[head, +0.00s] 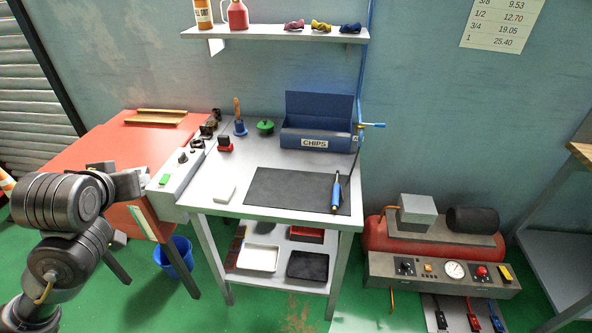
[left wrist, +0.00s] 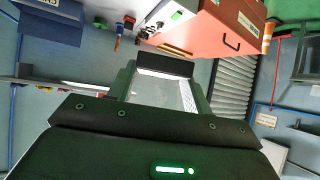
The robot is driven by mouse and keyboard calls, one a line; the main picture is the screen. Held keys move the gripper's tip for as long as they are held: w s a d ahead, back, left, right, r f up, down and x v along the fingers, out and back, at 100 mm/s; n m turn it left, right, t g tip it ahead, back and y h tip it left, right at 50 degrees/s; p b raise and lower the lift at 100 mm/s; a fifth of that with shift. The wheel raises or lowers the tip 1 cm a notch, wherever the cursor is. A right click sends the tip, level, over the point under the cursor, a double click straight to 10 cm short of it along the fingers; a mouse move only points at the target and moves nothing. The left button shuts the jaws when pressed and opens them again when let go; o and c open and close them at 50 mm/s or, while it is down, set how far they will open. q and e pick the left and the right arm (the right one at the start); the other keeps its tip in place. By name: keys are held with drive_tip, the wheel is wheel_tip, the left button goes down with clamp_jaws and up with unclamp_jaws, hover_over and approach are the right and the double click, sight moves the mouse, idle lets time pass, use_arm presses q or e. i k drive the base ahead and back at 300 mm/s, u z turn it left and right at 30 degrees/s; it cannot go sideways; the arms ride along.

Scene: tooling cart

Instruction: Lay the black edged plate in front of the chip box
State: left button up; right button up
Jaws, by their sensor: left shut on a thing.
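My left gripper (head: 132,185) is at the left end of the bench, beside the grey rail with the green button. In the left wrist view it is shut on a pale plate (left wrist: 160,88) with a dark far edge, which I take for the black edged plate. In the head view the plate cannot be made out clearly at the gripper. The blue chip box (head: 318,124), labelled CHIPS, stands open at the back right of the bench, well to the right of the gripper. It also shows in the left wrist view (left wrist: 50,22). My right gripper is not in view.
A black mat (head: 285,192) lies in front of the chip box, with a blue-handled tool (head: 336,193) on its right. A white block (head: 225,192), red stamp (head: 225,145), blue bell-like brush (head: 239,124) and green knobbed item (head: 265,127) stand on the bench. Bare grey surface lies between them.

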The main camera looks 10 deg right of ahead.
sight(313, 161)
drive_tip(key=k, duration=1.05)
drive_tip(key=z, duration=0.55)
drive_tip(key=i, duration=0.45)
drive_tip(key=z, duration=1)
drive_tip(key=i, duration=1.4)
drive_tip(key=u, duration=0.85)
drive_tip(key=i, duration=0.25)
drive_tip(key=u, duration=0.25)
